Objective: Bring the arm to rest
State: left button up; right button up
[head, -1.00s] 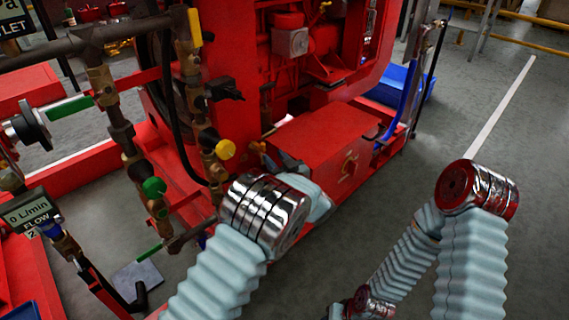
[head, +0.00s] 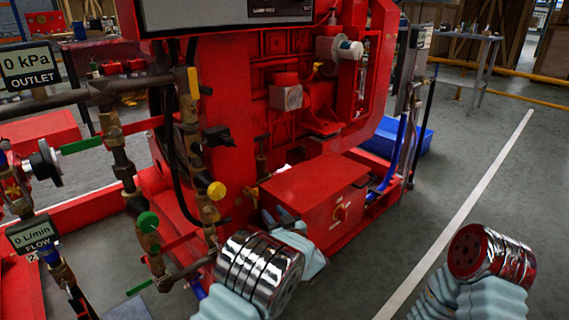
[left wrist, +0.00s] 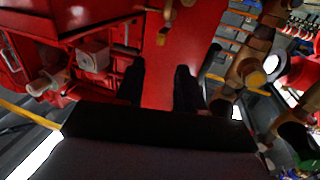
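My left arm rises from the bottom of the head view, with its silver wrist joint in front of the red pumpset (head: 235,110). My left gripper (head: 270,214) is mostly hidden behind that joint, close to the left end of the red box (head: 315,190) at the pumpset's base. In the left wrist view the two dark fingers of the left gripper (left wrist: 160,82) stand apart with nothing between them, in front of a red surface. Only a joint and a pale sleeve of my right arm show at the lower right; its gripper is out of view.
Brass pipework with a yellow knob (head: 217,191) and a green knob (head: 148,222) stands just left of my left arm. A flow display (head: 33,236) and an outlet display (head: 27,67) are at the left. A blue bin (head: 405,138) lies behind. Grey floor on the right is clear.

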pick_arm(q)
jog(key=s+a+f+m+g+h+p, duration=0.1)
jog(key=s+a+f+g+h, duration=0.1)
jog(key=a+f, duration=0.3)
jog(key=s+a+f+m+g+h+p, duration=0.1)
jog(key=s+a+f+h+p, duration=0.1)
jog(key=f, duration=0.5)
jog(key=s+a+f+m+g+h+p, duration=0.15)
jog(key=s+f+g+h, duration=0.3)
jog(key=s+f, duration=0.55)
jog(key=s+d+g+h+p, duration=0.2)
jog(key=s+g+h, duration=0.2)
jog(key=s, duration=1.9)
jog(key=g, duration=0.3)
jog(key=shift+s+r+p, duration=0.2)
jog(key=shift+s+p, duration=0.1)
jog(key=shift+s, duration=0.05)
